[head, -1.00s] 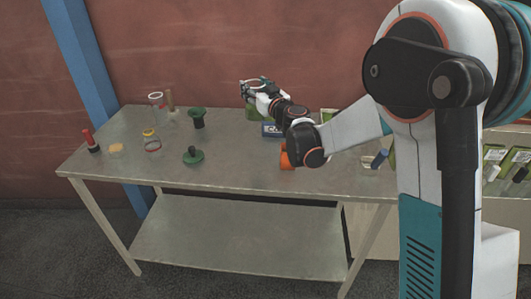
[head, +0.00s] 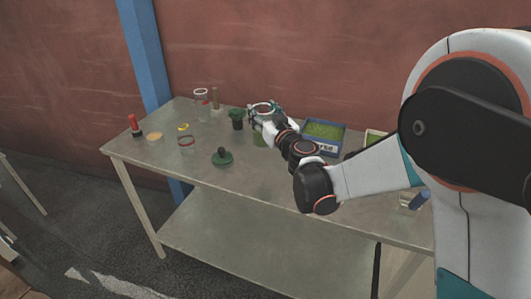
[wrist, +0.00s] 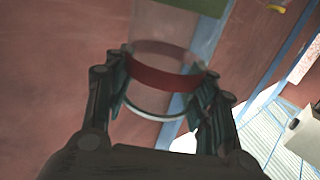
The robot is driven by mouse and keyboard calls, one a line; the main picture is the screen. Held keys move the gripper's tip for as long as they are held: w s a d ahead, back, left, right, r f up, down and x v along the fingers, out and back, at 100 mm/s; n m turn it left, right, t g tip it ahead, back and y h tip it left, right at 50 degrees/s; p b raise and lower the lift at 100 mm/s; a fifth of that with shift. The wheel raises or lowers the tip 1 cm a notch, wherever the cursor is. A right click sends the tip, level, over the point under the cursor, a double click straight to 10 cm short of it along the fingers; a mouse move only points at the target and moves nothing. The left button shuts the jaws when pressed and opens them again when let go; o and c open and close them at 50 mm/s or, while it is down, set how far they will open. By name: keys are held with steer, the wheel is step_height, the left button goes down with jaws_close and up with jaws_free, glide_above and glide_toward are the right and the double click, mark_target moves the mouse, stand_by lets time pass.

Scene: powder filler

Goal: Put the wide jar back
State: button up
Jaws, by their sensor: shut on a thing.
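The wide jar (head: 263,107) is clear, with a pale rim, and is held in my gripper (head: 264,117) above the back half of the table. In the wrist view, the jar (wrist: 165,78) has a red band, and the fingers of my gripper (wrist: 163,92) close on it from both sides around that band. Green content shows at the jar's far end. In the head view, green also shows low on the jar, just below the fingers. I cannot tell whether the jar's base touches the table.
Left of the jar stand a green funnel (head: 237,118), a white-rimmed jar (head: 202,108) and a yellow-rimmed jar (head: 186,140). A green knobbed lid (head: 222,157) lies in front. A blue tray of green material (head: 323,136) sits right. The table's (head: 255,182) front is clear.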

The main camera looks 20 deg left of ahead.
mark_target(264, 146)
step_height(264, 146, down, 12)
steer(key=b, duration=0.3)
steer(key=shift+f+b, duration=0.2)
steer(key=shift+b, duration=0.15)
steer(key=shift+r, duration=0.1)
steer(key=o, duration=1.1)
steer(key=shift+f, duration=0.25)
steer(key=o, duration=0.4)
steer(key=shift+r, duration=0.1)
steer(key=shift+o, duration=0.2)
